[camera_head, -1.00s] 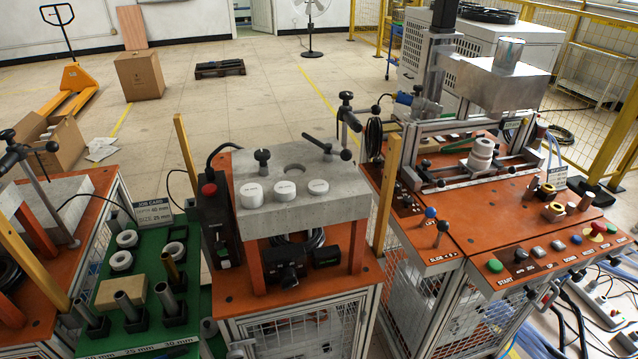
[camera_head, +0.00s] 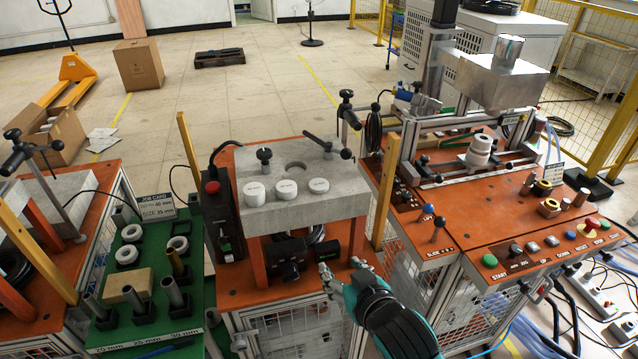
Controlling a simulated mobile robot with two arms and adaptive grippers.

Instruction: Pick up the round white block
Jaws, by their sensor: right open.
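My right gripper (camera_head: 342,267) is open and empty, in front of and below the slab, near the table's front right. It is apart from the blocks. My left gripper does not show.
A lever (camera_head: 327,146) and a black knob (camera_head: 264,156) stand on the slab behind the blocks. Yellow posts (camera_head: 386,205) flank the table. A green tray table (camera_head: 193,314) with tubes and rings is at left; a press machine (camera_head: 492,80) is at right.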

